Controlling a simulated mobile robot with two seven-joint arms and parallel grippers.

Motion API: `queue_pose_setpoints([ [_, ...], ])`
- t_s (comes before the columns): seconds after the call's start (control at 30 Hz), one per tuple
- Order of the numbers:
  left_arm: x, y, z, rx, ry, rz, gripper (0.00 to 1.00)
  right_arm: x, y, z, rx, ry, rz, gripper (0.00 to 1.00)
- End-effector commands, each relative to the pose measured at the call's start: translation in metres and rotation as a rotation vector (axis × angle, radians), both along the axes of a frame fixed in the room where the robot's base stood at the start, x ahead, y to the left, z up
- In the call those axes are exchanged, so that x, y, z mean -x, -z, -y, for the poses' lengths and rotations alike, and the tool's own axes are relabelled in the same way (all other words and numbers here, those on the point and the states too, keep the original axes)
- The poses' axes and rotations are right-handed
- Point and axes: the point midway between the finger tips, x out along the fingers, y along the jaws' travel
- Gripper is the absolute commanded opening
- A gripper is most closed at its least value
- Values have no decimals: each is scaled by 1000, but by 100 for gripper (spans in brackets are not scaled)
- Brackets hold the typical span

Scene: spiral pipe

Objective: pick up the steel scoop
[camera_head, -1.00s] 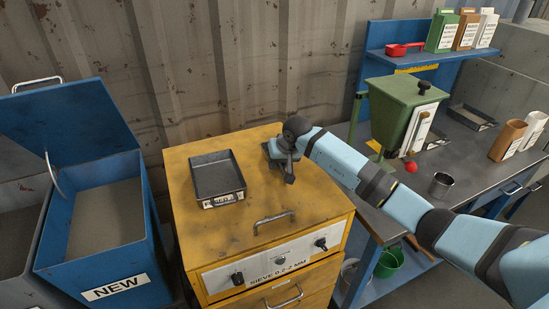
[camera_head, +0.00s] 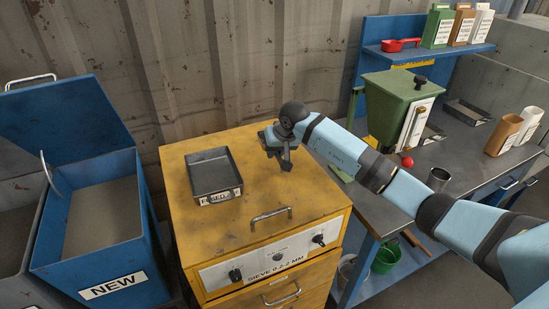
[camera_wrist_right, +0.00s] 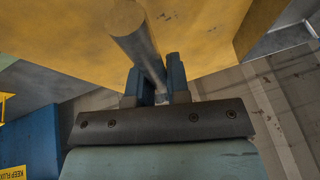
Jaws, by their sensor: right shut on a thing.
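My right gripper (camera_head: 277,148) is over the back right part of the yellow sieve cabinet's top. In the right wrist view, its two blue fingers (camera_wrist_right: 162,86) are shut on a grey, round metal bar, which looks like the handle of the steel scoop (camera_wrist_right: 135,38). The bar's round end points up toward the camera. The scoop's bowl is hidden in the wrist view, and I cannot make it out clearly at the gripper in the head view. My left gripper is not in view.
A dark tray (camera_head: 214,178) sits on the yellow cabinet (camera_head: 225,240), left of the gripper. An open blue bin (camera_head: 100,235) stands further left.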

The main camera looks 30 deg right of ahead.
Motion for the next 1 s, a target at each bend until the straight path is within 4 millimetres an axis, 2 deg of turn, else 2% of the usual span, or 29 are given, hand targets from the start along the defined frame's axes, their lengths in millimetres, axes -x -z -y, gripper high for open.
queue_pose_setpoints([
  [0.3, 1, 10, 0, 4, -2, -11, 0, -1, -90, 1, 3, -1, 7, 0],
  [0.5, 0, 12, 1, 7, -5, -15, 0, -1, -137, 0, 1, 0, 5, 0],
  [0.7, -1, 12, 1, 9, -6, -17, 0, 0, -163, 0, 1, -1, 2, 0],
  [1.0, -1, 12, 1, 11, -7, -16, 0, 0, -171, 0, -1, 0, 0, 0],
])
